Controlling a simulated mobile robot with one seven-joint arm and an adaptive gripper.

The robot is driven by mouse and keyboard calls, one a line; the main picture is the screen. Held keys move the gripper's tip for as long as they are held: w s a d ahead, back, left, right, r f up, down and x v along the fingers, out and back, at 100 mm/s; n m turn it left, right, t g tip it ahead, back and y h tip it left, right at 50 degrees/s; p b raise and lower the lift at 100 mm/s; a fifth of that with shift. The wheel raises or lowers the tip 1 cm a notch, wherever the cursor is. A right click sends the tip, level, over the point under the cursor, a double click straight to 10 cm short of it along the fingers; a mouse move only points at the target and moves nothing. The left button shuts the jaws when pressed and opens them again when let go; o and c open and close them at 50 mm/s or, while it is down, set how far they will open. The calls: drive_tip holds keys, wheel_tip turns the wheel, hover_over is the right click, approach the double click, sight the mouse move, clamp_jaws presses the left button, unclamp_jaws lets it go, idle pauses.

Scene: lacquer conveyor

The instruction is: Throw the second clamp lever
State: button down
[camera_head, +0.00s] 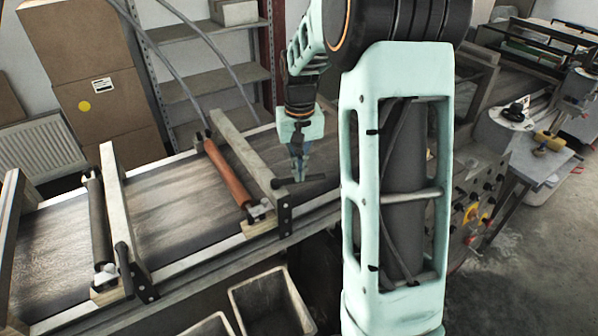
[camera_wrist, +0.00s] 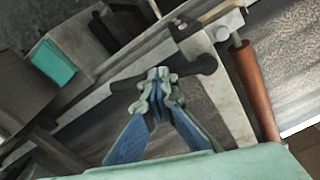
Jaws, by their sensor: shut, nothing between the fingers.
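The second clamp lever (camera_head: 312,180) is a black bar at the near end of the beam beside the orange-red roller (camera_head: 228,172). It sticks out to the right from the beam in the head view. In the wrist view the lever (camera_wrist: 203,72) runs crosswise just past my fingertips. My gripper (camera_head: 297,178) is shut and empty, pointing down at the lever; its blue fingers meet in the wrist view (camera_wrist: 158,82). I cannot tell whether the fingertips touch the lever. Another black lever (camera_head: 123,262) is on the left beam, by the dark roller (camera_head: 97,220).
The conveyor belt (camera_head: 175,205) runs under the beams. Open bins (camera_head: 270,300) stand below its near side. Cardboard boxes (camera_head: 85,60) and metal shelving (camera_head: 215,75) stand behind. A panel with knobs (camera_head: 470,205) is at the right.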

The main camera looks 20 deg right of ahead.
drive_tip(key=shift+s+a+f+m+b, duration=0.25)
drive_tip(key=shift+s+a+m, duration=0.7)
drive_tip(key=shift+m, duration=1.4)
drive_tip(key=shift+s+a+f+m+b, duration=0.25)
drive_tip(key=shift+s+a+m, duration=0.7)
drive_tip(key=shift+m, duration=1.45)
drive_tip(key=shift+s+a+f+m+b, duration=0.25)
drive_tip(key=shift+s+a+m, duration=0.65)
drive_tip(key=shift+m, duration=1.45)
drive_tip(key=shift+s, duration=0.2)
drive_tip(key=c, duration=2.1)
unclamp_jaws()
drive_tip(key=o, duration=0.5)
drive_tip(key=shift+w+f, duration=0.15)
drive_tip(key=shift+w, duration=0.15)
drive_tip(key=o, duration=0.6)
drive_tip(key=shift+r, duration=0.2)
drive_tip(key=shift+c, duration=0.2)
drive_tip(key=o, duration=1)
drive_tip(key=shift+w+d+r, duration=0.1)
drive_tip(key=shift+o, duration=0.2)
